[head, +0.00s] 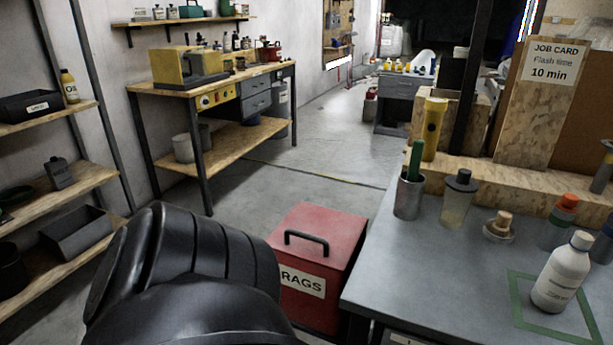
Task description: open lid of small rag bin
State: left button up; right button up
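The small rag bin (343,274) is a red box with a "RAGS" label on its front. It stands on the floor left of the grey table. Its red lid (333,225) looks shut and has a black bar handle (306,240) on top. A large black arm part of mine fills the lower middle and covers the bin's left side. Neither of my grippers can be made out in the head view.
A grey table (437,277) stands close on the bin's right, with a white bottle (562,272), a metal cup (408,197) and several containers. Shelves (62,188) line the left wall. A wooden workbench (222,85) stands behind. The floor (330,165) behind the bin is clear.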

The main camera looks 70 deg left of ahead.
aim_at(319, 224)
jog(key=u, duration=2.1)
jog(key=k, duration=1.3)
jog(key=u, duration=0.75)
jog(key=i, duration=1.55)
jog(key=z, duration=0.6)
